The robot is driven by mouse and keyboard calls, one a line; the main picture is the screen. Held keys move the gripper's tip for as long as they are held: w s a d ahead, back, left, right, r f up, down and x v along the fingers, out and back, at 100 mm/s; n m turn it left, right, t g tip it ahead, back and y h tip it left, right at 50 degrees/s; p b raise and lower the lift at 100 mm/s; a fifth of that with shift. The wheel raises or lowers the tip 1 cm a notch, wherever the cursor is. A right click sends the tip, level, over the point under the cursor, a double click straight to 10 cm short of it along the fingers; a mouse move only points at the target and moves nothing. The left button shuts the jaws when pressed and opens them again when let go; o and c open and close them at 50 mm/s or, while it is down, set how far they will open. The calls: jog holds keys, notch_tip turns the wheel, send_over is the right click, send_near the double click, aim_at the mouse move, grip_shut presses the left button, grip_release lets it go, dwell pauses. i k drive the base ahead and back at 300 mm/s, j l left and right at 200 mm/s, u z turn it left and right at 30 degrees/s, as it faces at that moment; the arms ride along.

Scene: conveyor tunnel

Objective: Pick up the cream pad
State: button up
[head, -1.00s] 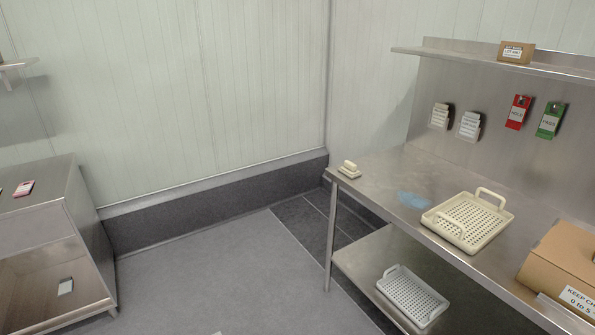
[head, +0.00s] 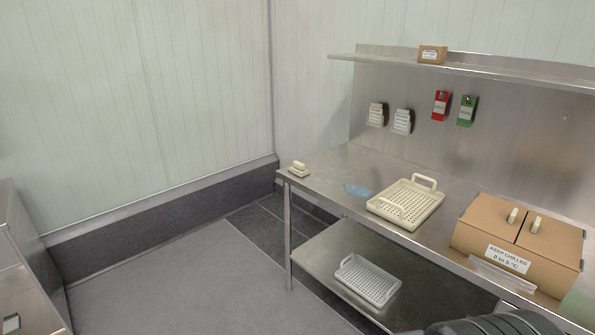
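A small cream pad (head: 299,170) with a raised grip on top sits at the left corner of the steel table (head: 335,172). Nothing touches it, and the steel around it is bare. My gripper is not in view. A dark ribbed shape at the bottom right edge may be part of my own body.
A cream perforated tray (head: 416,216) with two handles and a blue smear (head: 358,190) lie right of the pad. A cardboard box (head: 484,250) stands further right. A grey tray (head: 368,281) is on the lower shelf. The floor in front is clear.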

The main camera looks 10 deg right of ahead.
aim_at(299, 169)
jog(key=i+j+z, duration=0.1)
jog(key=i, duration=0.4)
jog(key=i+j+z, duration=0.1)
jog(key=i, duration=0.45)
jog(key=i+j, duration=0.3)
jog(key=i, duration=0.2)
jog(key=i+j+z, duration=0.15)
jog(key=i, duration=0.35)
jog(key=i+j+z, duration=0.1)
jog(key=i+j, duration=0.2)
jog(key=i, duration=0.25)
jog(key=i+j+z, duration=0.1)
jog(key=i+j, duration=0.25)
jog(key=i, duration=0.1)
